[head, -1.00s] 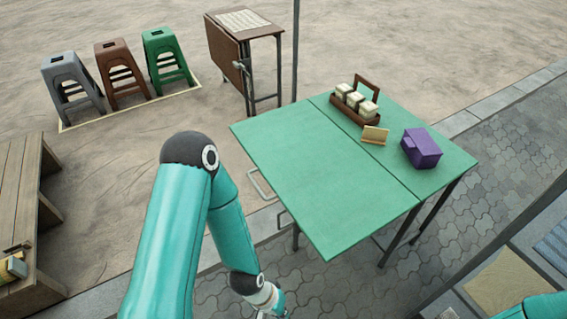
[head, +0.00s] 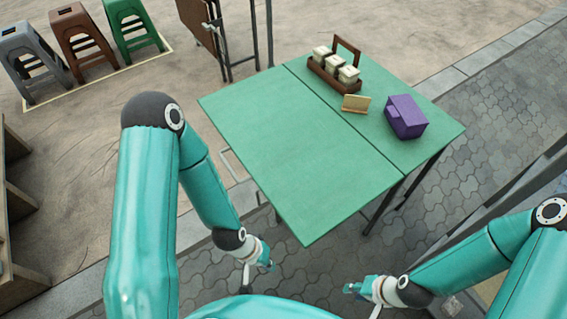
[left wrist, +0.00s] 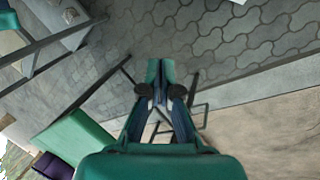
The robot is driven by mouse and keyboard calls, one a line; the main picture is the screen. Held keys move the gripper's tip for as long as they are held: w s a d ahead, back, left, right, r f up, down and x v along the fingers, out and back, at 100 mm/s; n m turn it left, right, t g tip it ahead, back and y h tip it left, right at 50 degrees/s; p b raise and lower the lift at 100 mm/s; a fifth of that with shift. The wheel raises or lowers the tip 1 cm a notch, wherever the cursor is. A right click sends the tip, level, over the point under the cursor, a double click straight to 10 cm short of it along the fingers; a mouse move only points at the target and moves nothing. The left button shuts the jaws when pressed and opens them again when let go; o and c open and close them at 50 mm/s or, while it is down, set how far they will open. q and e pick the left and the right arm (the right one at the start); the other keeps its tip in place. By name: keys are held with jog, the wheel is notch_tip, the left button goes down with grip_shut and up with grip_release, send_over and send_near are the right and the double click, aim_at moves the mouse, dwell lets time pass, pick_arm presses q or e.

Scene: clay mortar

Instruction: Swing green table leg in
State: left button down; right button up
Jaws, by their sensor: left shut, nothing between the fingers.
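The green folding table (head: 290,150) stands in the middle of the head view with its near leaf spread flat. Dark legs (head: 382,205) show under its right side. A thin pale metal frame (head: 230,163) sticks out past the left edge; most of the under-frame is hidden by the top. My left gripper (head: 268,264) is shut and empty, below the near left edge. In the left wrist view its fingertips (left wrist: 161,70) are together, with dark leg bars (left wrist: 192,112) behind them and the green top (left wrist: 75,140) at lower left. My right gripper (head: 352,288) is near the front corner; its opening is unclear.
On the table are a brown caddy with jars (head: 335,72), a small wooden stand (head: 356,103) and a purple box (head: 406,117). A folded brown table (head: 200,20) and grey (head: 35,60), brown (head: 82,40) and green (head: 130,28) stools stand behind. The paving in front is clear.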

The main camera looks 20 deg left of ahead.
pick_arm(q)
notch_tip(320, 180, down, 26)
jog(key=b, duration=2.5)
jog(key=w+a+f+m+t+b, duration=0.2)
jog(key=w+f+m+t+b, duration=0.1)
jog(key=w+f+b, duration=0.55)
jog(key=w+r+m+t+y+b, duration=0.2)
jog(key=w+r+m+t+y, duration=0.1)
jog(key=w+r+m+t, duration=0.65)
jog(key=w+a+r+m+t+y, duration=0.1)
jog(key=w+r+m+t+y, duration=0.15)
jog(key=r, duration=0.85)
jog(key=w+a+r+m+t+y, duration=0.1)
jog(key=w+r+m+t, duration=0.15)
jog(key=r, duration=0.85)
jog(key=w+a+m+p, duration=0.1)
jog(key=w+a+p, duration=0.2)
jog(key=w, duration=0.9)
jog(key=shift+w+a+r, duration=0.2)
jog(key=shift+w+a, duration=0.15)
jog(key=shift+a, duration=0.15)
